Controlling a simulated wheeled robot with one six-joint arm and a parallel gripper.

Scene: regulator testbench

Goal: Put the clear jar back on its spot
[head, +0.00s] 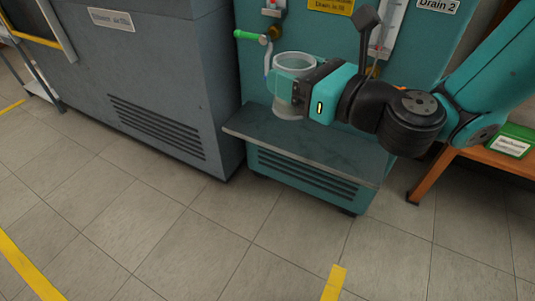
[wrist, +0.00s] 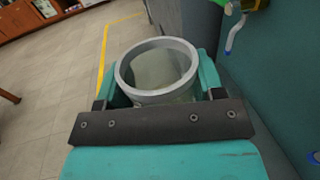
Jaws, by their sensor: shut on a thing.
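The clear jar (head: 290,107) is a see-through cylinder with a thick pale rim. No marked spot for the jar shows clearly.
A tap with a green handle (head: 250,36) and a pale spout is just left of the jar. A grey cabinet (head: 160,90) stands to the left. A wooden table (head: 480,158) with a green box (head: 512,141) is at the right. The shelf's right part is bare.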

